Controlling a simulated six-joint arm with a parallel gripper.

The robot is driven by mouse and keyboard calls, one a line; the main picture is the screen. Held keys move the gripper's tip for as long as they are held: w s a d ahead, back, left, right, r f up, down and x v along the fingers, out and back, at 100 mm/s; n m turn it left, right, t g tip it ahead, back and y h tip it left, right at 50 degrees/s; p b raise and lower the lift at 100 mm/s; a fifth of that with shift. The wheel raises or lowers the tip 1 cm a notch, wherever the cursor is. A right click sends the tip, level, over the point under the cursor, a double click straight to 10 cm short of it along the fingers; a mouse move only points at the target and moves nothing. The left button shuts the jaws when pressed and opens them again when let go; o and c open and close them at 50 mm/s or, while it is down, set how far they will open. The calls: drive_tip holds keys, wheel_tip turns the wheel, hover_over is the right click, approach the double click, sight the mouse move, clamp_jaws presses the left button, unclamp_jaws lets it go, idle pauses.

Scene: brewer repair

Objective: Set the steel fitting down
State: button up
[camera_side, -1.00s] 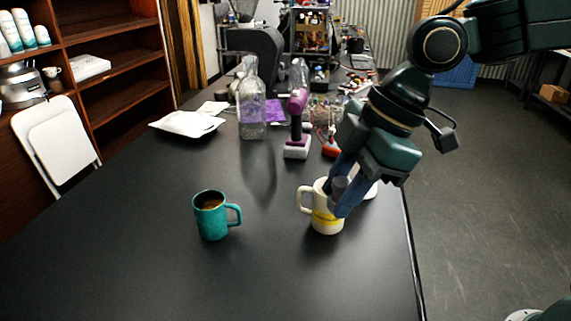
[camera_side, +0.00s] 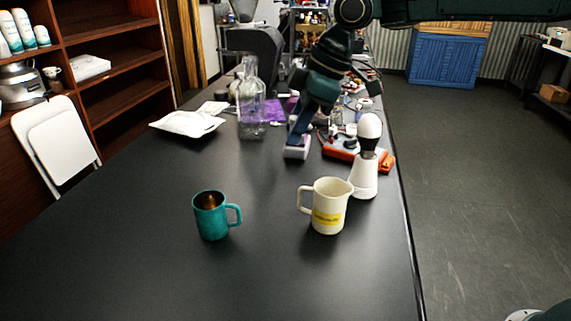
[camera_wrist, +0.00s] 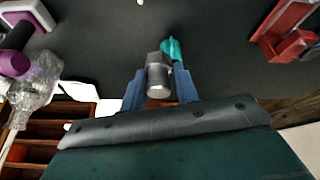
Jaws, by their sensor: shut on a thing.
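In the wrist view my gripper (camera_wrist: 159,88) is shut on the steel fitting (camera_wrist: 158,78), a short grey metal cylinder with a wider angular end. The fitting's height above the table is hard to tell. In the side view I cannot make out the fitting clearly against the blue fingers.
A teal mug (camera_side: 210,218), a cream pitcher (camera_side: 330,208) and a white bulb-topped object (camera_side: 366,165) stand nearer the camera. A clear bottle (camera_side: 251,103) stands left of my gripper. A red-orange tool (camera_side: 343,153) lies right. The table's left front is clear.

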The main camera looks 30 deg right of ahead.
drive_tip(key=w+d+f+m, duration=0.1)
drive_tip(key=w+d, duration=0.9)
drive_tip(key=w, duration=0.2)
drive_tip(key=shift+f+m+h, duration=0.35)
drive_tip(key=shift+m+h, duration=0.05)
hover_over(295, 186)
drive_tip(key=s+d, duration=0.1)
wheel_tip(295, 186, down, 16)
drive_tip(key=shift+s+r, duration=0.1)
drive_tip(key=shift+r, duration=0.05)
drive_tip(key=shift+f, duration=2.15)
drive_tip(key=o, duration=1)
drive_tip(key=shift+f, duration=0.1)
